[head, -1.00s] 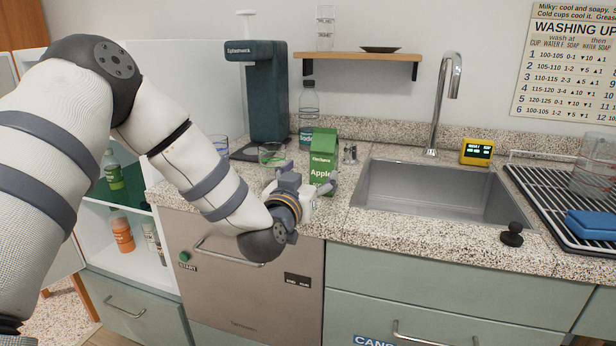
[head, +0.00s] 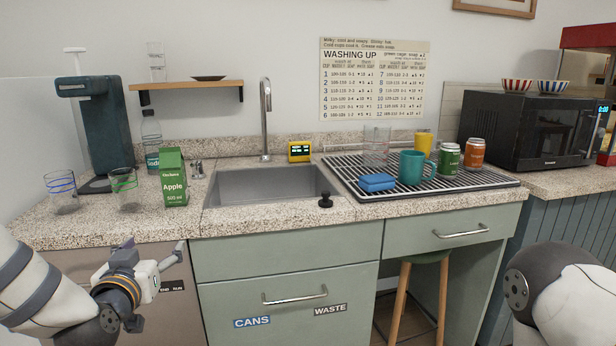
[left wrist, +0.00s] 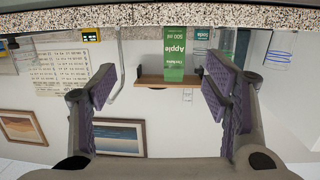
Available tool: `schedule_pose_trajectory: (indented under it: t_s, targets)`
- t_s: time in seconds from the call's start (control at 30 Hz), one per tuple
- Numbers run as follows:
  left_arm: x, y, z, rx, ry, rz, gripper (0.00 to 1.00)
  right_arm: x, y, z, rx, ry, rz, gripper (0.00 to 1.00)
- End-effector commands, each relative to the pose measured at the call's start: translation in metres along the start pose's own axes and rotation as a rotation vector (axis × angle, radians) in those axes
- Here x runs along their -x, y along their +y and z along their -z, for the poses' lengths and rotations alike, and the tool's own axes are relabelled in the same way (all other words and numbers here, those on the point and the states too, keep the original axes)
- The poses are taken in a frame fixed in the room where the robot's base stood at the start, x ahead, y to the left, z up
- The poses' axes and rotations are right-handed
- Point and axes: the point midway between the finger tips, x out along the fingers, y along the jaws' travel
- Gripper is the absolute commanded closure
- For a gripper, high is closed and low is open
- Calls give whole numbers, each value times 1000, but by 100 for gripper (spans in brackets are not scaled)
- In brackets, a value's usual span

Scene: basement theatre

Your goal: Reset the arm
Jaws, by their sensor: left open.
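My left gripper (head: 155,252) is low at the left of the head view, in front of the dishwasher front (head: 172,310) and below the counter edge. In the left wrist view, its two purple-padded fingers (left wrist: 160,85) stand wide apart with nothing between them touching. That view is upside down, with the green apple carton (left wrist: 175,62) beyond the fingers. The carton stands upright on the counter in the head view (head: 174,180), apart from the gripper. A part of my right arm (head: 560,295) shows at the lower right; its gripper is out of view.
Two glasses (head: 124,188) and a bottle (head: 151,140) stand near the carton. The sink (head: 265,187) is empty. A rack (head: 440,184) holds a teal mug (head: 412,168), a blue sponge (head: 377,182) and cans. The counter edge lies above my left gripper.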

Motion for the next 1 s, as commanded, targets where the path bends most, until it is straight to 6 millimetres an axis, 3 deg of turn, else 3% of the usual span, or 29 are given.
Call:
schedule_pose_trajectory:
  t_s: [0.03,0.17,0.27,0.37,0.4,0.5,0.6,0.7,0.8,1.0]
  targets:
    - [8,9,-30,-6,-76,-27,30,0,0,1,0,2,0,60]
    - [43,29,-117,-14,-314,-94,30,0,0,2,1,5,0,60]
    - [90,39,-190,-20,-537,-135,30,0,0,2,1,4,0,60]
    - [159,42,-260,-30,-794,-159,30,0,0,1,0,3,0,60]
    - [190,40,-285,-35,-902,-161,30,0,0,1,0,2,0,60]
    - [272,30,-330,-51,-1155,-147,30,0,0,1,0,3,0,60]
    - [339,18,-353,-71,-1353,-119,30,0,0,1,0,3,0,60]
    - [382,7,-360,-87,-1478,-91,30,0,0,1,0,3,0,60]
    - [401,3,-362,-94,-1531,-77,30,0,0,1,0,3,0,60]
    - [402,2,-362,-94,-1536,-75,30,0,0,1,0,3,0,60]
